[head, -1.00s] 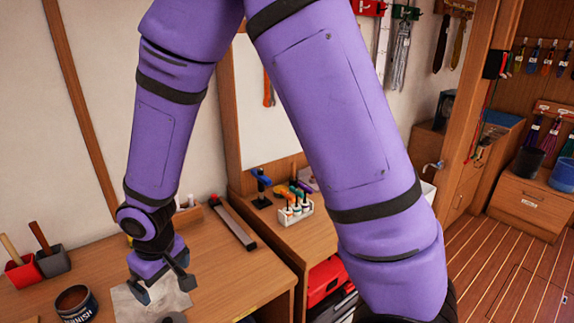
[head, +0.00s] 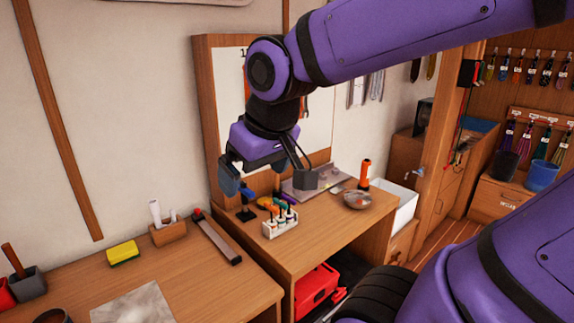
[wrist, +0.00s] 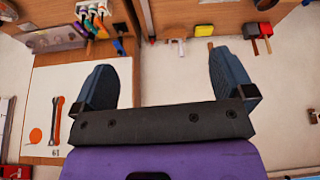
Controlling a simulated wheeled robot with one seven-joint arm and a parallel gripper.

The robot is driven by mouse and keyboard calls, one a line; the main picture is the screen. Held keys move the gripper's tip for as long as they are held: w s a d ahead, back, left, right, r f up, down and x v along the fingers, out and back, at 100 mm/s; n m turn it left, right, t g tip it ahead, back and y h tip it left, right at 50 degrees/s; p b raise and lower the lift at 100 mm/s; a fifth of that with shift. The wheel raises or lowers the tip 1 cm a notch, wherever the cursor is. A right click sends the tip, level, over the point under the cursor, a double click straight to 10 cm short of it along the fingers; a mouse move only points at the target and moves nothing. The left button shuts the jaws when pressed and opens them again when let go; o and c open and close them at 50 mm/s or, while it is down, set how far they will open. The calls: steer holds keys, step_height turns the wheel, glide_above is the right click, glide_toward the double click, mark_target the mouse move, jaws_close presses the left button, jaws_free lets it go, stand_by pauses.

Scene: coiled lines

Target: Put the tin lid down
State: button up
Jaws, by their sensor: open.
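My gripper (head: 268,180) is in the air in front of the white board on the wall, near the back of the right-hand bench. In the wrist view my gripper (wrist: 165,80) has its two blue fingers wide apart with nothing between them. I cannot make out a tin lid in either view. A dark open tin (head: 53,316) is cut off at the bottom left of the head view, on the left bench. A pale grey sheet (head: 133,302) lies on that bench to its right, and its visible part is bare.
A rack of coloured-handled tools (head: 281,222) stands below my gripper. A metal bowl (head: 357,201) and an orange torch (head: 364,175) are to its right. A yellow sponge (head: 123,253), a wooden block (head: 167,233) and a long bar (head: 216,237) lie along the left bench.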

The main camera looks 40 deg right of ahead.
steer(key=s+d+r, duration=0.2)
steer(key=s, duration=0.3)
steer(key=shift+s+m+t, duration=0.2)
steer(key=shift+m+t, duration=0.1)
